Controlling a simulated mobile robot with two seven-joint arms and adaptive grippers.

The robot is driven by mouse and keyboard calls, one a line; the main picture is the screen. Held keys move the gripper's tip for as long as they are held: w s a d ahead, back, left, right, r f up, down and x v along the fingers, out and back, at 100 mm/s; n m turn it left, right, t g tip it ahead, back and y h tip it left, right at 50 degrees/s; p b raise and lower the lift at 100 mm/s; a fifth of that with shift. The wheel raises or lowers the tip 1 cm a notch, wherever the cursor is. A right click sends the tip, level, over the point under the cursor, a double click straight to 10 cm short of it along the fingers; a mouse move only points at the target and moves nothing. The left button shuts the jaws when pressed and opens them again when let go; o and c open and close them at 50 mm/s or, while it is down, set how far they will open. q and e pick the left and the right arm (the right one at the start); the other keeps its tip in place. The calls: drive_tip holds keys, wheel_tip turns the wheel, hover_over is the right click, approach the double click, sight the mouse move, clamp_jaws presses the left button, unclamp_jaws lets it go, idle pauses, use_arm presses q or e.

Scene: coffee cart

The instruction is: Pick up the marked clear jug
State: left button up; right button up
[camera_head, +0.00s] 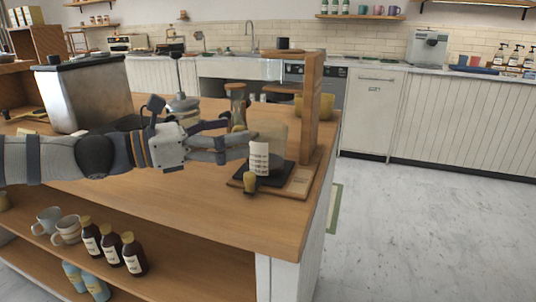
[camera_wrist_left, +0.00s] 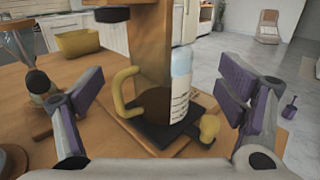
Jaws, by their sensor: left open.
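The clear jug (camera_head: 259,158) has a white label with dark marks and stands on a black scale (camera_head: 270,178). In the left wrist view the jug (camera_wrist_left: 181,88) shows its yellow handle (camera_wrist_left: 122,92) on the left and its label on the right. My left gripper (camera_head: 236,138) reaches in from the left and is open and empty, its fingertips close to the jug. In the left wrist view the jug sits between the spread fingers (camera_wrist_left: 162,95), beyond them, with no clear contact. My right gripper is out of view.
A wooden stand (camera_head: 309,105) rises right behind the jug. A small yellow knob-like piece (camera_head: 250,182) sits in front of the scale. An hourglass-shaped vessel (camera_head: 236,101) stands behind my gripper. A metal bin (camera_head: 90,95) is at the left.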

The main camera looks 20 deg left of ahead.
sight(281, 124)
use_arm(q)
drive_tip(key=b+x, duration=0.1)
drive_tip(key=x, duration=0.5)
drive_tip(key=shift+w+d, duration=0.1)
drive_tip(key=shift+d, duration=0.2)
drive_tip(key=shift+w+r, duration=0.1)
drive_tip(key=shift+c, duration=0.6)
drive_tip(key=c, duration=1.6)
